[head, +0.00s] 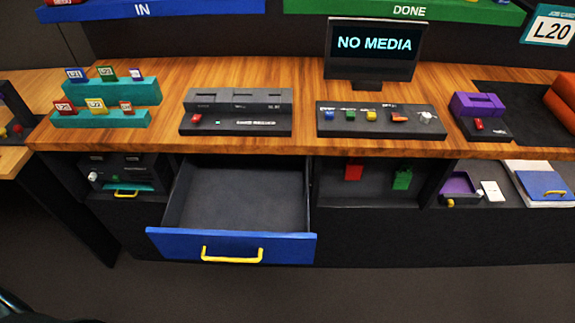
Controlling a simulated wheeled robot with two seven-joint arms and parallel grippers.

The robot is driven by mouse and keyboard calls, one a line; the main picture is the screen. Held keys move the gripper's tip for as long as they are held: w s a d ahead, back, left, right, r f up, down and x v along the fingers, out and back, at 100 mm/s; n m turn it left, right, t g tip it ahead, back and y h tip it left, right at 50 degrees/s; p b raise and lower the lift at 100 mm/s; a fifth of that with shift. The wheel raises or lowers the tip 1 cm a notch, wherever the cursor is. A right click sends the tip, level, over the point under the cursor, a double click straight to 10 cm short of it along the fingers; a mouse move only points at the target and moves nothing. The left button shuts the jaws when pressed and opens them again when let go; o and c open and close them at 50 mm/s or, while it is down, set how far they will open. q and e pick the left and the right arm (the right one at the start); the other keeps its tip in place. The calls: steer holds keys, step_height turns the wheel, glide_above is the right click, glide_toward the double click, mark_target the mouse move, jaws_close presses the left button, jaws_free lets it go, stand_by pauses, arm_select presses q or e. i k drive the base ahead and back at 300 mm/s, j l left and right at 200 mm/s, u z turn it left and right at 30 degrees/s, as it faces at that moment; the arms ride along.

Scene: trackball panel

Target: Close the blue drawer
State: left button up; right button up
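The blue drawer (170,243) is pulled well out below the desk, left of the middle in the head view. Its blue front carries a yellow handle (232,256). The grey inside of the drawer (240,195) is visible and looks empty. Neither of my grippers shows in the head view, and nothing touches the drawer or its handle.
The wooden desk top (300,140) juts out above the drawer. An open shelf (375,190) with red and green items lies right of it, and a compartment with a device (125,172) lies left. The floor in front (330,290) is clear.

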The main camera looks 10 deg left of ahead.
mark_target(224, 207)
steer(key=k+u, duration=0.1)
steer(key=u, duration=0.8)
